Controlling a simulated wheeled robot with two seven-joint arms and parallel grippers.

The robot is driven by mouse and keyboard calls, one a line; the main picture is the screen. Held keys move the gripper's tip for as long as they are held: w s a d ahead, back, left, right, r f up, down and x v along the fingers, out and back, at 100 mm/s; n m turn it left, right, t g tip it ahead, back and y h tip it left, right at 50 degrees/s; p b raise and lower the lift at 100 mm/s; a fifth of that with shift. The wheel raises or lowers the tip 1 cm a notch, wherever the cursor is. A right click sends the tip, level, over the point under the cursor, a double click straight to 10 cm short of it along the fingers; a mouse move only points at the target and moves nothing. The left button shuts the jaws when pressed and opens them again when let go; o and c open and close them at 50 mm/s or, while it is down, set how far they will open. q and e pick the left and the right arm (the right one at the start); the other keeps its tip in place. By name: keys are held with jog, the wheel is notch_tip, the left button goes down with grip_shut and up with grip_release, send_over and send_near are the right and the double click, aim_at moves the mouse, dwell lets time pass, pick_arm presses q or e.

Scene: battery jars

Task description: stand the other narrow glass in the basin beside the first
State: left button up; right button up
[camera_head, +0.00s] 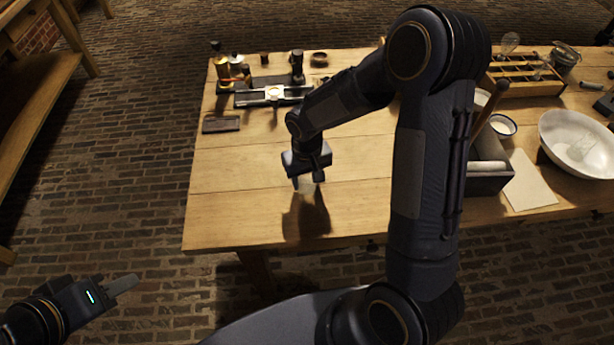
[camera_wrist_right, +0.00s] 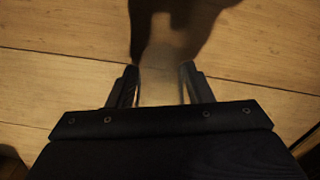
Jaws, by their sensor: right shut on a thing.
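My right gripper (camera_head: 308,182) is low over the front left part of the table. It is shut on a narrow clear glass, seen faintly between the fingers in the right wrist view (camera_wrist_right: 160,82). Whether the glass touches the table is hard to tell. The white basin (camera_head: 556,122) stands at the right of the table, far from this gripper. A clear glass (camera_head: 582,149) shows inside the basin and looks slanted. My left gripper (camera_head: 122,285) is off the table at the lower left, away from everything; its fingers show as one piece.
A wooden rack (camera_head: 525,88) with glassware stands at the back right. A dark box (camera_head: 490,182), a small bowl (camera_head: 503,125) and a pale sheet (camera_head: 531,182) lie left of the basin. Brass apparatus (camera_head: 272,96) fills the back left. The front left tabletop is clear.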

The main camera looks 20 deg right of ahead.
jog(key=shift+f, duration=0.2)
jog(key=o, duration=1.1)
jog(key=shift+r, duration=0.1)
